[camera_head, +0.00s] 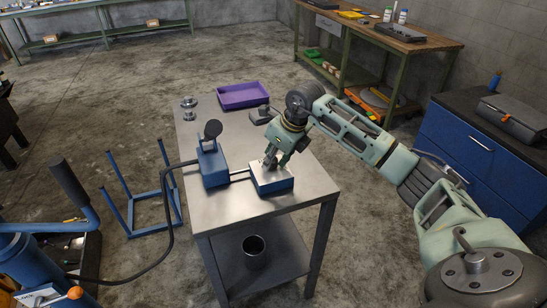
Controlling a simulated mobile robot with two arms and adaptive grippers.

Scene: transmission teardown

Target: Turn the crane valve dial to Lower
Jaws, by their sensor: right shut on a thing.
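A blue valve box (271,181) with a pale metal top sits on the steel table, joined by a short rod to a blue unit with a black-knobbed lever (213,170). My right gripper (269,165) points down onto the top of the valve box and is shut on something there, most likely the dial. The gripper fingers hide most of the dial, and I cannot read its setting or any labels. My left gripper is not in view.
The steel table (320,193) also holds a purple tray (243,96) and small metal parts at its far end. A dark hose (166,225) runs from the blue unit to the blue crane part (40,262) at lower left. A metal cup (254,252) stands on the lower shelf.

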